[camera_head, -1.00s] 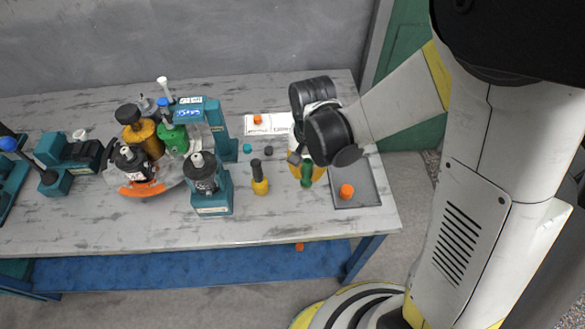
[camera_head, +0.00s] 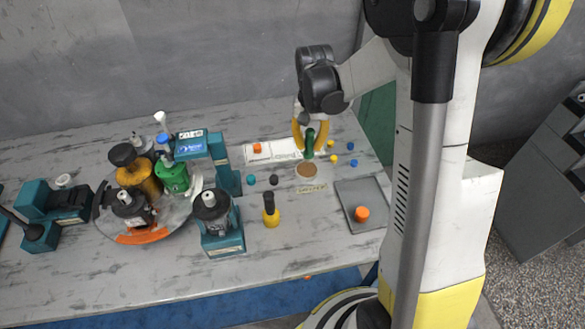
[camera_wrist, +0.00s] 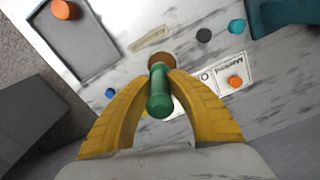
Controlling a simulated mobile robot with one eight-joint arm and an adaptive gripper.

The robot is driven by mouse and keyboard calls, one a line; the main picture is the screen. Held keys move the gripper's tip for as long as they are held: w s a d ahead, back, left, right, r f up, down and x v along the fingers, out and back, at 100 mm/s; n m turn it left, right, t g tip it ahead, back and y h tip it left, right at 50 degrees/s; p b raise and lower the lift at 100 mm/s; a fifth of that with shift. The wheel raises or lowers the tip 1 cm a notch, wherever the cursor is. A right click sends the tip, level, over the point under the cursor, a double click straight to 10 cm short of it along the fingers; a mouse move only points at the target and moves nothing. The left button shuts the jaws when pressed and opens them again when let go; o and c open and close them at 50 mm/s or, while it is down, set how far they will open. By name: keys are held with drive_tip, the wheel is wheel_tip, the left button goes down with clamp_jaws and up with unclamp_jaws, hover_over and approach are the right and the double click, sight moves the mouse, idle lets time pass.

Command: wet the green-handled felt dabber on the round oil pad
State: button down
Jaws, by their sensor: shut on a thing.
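My gripper (camera_head: 310,148) has its yellow fingers closed on the green-handled dabber (camera_head: 309,141) and holds it roughly upright. In the wrist view the green handle (camera_wrist: 159,98) stands between the fingertips (camera_wrist: 161,77), pointing away from the camera. The felt end is hidden or too small to make out. The round oil pad (camera_head: 306,171), a brown disc, lies on the table just in front of the dabber in the head view. In the wrist view the pad (camera_wrist: 161,59) shows partly behind the handle. I cannot tell whether the felt touches it.
A grey tray (camera_head: 350,194) with an orange cap (camera_head: 362,214) lies front right. A yellow bottle (camera_head: 271,212) stands front left. A white marked card (camera_head: 280,151) and several small coloured caps lie around. The turntable (camera_head: 150,225) and teal fixtures (camera_head: 222,238) occupy the left.

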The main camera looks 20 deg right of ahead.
sight(308, 156)
drive_tip(key=shift+w+d+f, duration=0.15)
drive_tip(key=shift+w+d, duration=0.05)
drive_tip(key=shift+w, duration=0.55)
drive_tip(key=shift+s+d+f+b, duration=0.1)
drive_tip(key=shift+f+b, duration=2.1)
drive_tip(key=shift+f, duration=0.7)
drive_tip(key=shift+f+b, duration=0.45)
drive_tip(key=shift+f, duration=0.1)
drive_tip(key=shift+r, duration=0.1)
drive_tip(key=shift+r+p, duration=2.5)
drive_tip(key=shift+r, duration=1)
